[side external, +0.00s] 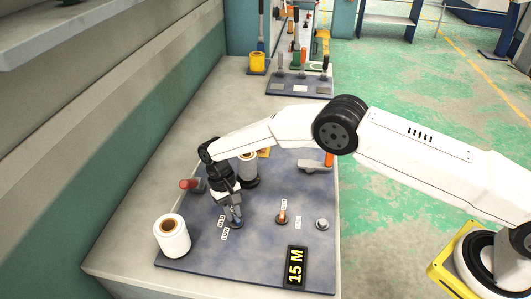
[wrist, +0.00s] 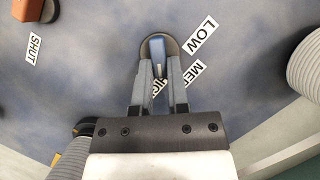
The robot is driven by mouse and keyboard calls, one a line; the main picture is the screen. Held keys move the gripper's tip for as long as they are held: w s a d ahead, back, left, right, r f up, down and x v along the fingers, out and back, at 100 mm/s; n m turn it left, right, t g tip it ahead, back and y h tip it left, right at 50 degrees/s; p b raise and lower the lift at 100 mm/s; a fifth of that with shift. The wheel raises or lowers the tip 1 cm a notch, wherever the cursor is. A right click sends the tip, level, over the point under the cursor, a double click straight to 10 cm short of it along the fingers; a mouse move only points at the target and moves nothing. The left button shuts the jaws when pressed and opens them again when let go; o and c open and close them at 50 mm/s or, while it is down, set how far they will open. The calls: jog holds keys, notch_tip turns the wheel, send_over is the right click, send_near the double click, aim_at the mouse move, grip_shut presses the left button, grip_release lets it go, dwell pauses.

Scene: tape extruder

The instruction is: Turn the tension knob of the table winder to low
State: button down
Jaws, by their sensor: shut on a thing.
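The tension knob (wrist: 157,48) is a small blue bar on a dark round base, seen between my fingertips in the wrist view. My gripper (wrist: 158,70) is shut on it from above, with one finger on each side. The LOW label (wrist: 201,36) lies to the upper right of the knob. The MED label (wrist: 193,75) is partly covered by the right finger, and a third label (wrist: 158,85) shows only in part between the fingers. In the side view, my gripper (side external: 235,217) reaches down to the blue-grey winder panel (side external: 262,237) and mostly hides the knob.
A white roll (side external: 171,236) stands at the panel's front left, another (side external: 247,166) behind my gripper. An orange lever (side external: 282,211), a grey button (side external: 322,224) and a "15 M" display (side external: 295,267) are to the right.

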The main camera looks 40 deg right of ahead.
jog(key=shift+a+n+h, duration=0.15)
jog(key=shift+n+h, duration=0.35)
jog(key=shift+n, duration=1)
jog(key=c, duration=0.6)
grip_release()
jog(key=shift+v, duration=3.9)
